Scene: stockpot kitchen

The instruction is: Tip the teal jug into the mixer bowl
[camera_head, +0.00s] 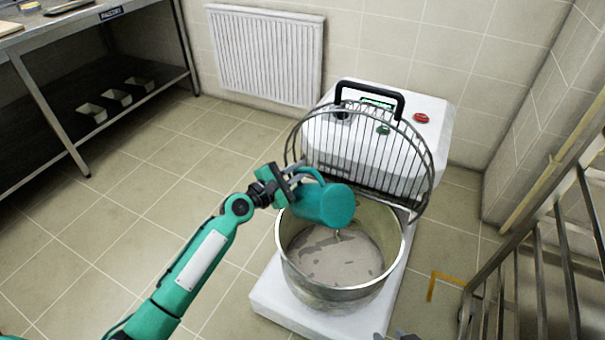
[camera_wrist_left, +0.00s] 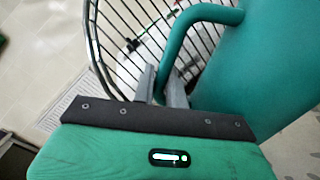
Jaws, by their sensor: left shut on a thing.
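The teal jug (camera_head: 323,203) is tipped far over, above the left part of the steel mixer bowl (camera_head: 399,262). Its flat round end faces the camera and its mouth is hidden. A small pale mark shows just below it, and I cannot tell if it is a stream. The bowl has a greyish layer inside. My left gripper (camera_head: 288,182) is shut on the jug's handle. In the left wrist view, the fingers (camera_wrist_left: 162,86) close around the handle (camera_wrist_left: 172,62), beside the jug's body (camera_wrist_left: 262,75).
The raised wire guard (camera_head: 350,150) stands behind the bowl, close to the jug. The white mixer (camera_head: 430,150) has a red button. A metal rack (camera_head: 565,250) stands at right, a steel table (camera_head: 75,45) at upper left. The floor (camera_head: 120,215) on the left is clear.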

